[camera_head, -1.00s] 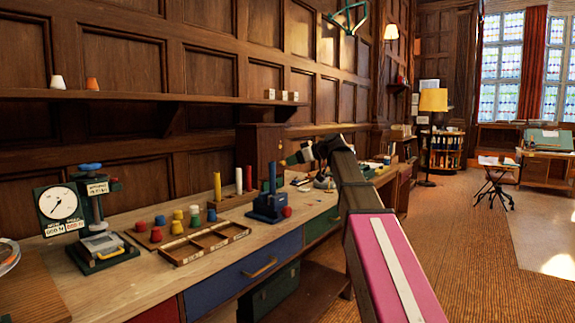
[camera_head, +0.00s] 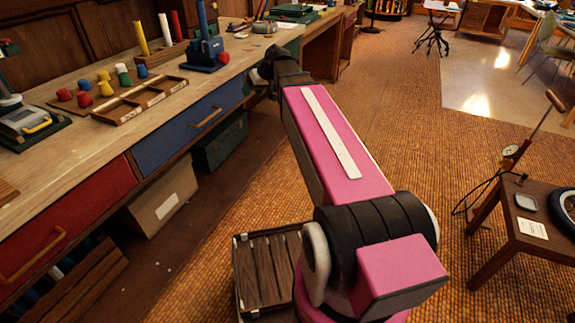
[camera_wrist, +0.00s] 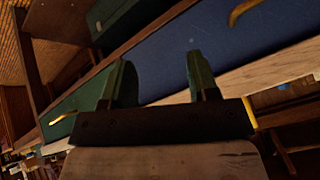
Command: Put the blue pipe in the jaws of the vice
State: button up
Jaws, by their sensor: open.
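The blue pipe (camera_head: 202,17) stands upright at the blue vice (camera_head: 206,54) on the workbench in the head view. Its top is cut off by the frame edge, and its lower end appears to be within the vice. I cannot tell how tightly the jaws hold it. My gripper (camera_wrist: 160,82) is open and empty in the wrist view, its two green fingers apart in front of the blue and green drawer fronts. Neither pipe nor vice shows in the wrist view.
A yellow pipe (camera_head: 141,38), a white one and a red one stand left of the vice. A red ball-like piece (camera_head: 223,58) touches or nearly touches the vice. A low table (camera_head: 545,245) stands at right.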

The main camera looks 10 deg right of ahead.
jog(key=s+d+f+m+g+h, duration=0.2)
jog(key=s+d+f+h, duration=0.1)
jog(key=s+f, duration=0.7)
jog(key=s+d+f+m+g+h, duration=0.2)
jog(key=s+d+f, duration=0.3)
jog(key=s+f, duration=0.6)
notch_tip(320, 180, down, 4)
jog(key=shift+d+m+h, duration=0.2)
jog(key=shift+m+h, duration=0.3)
jog(key=shift+m, duration=0.2)
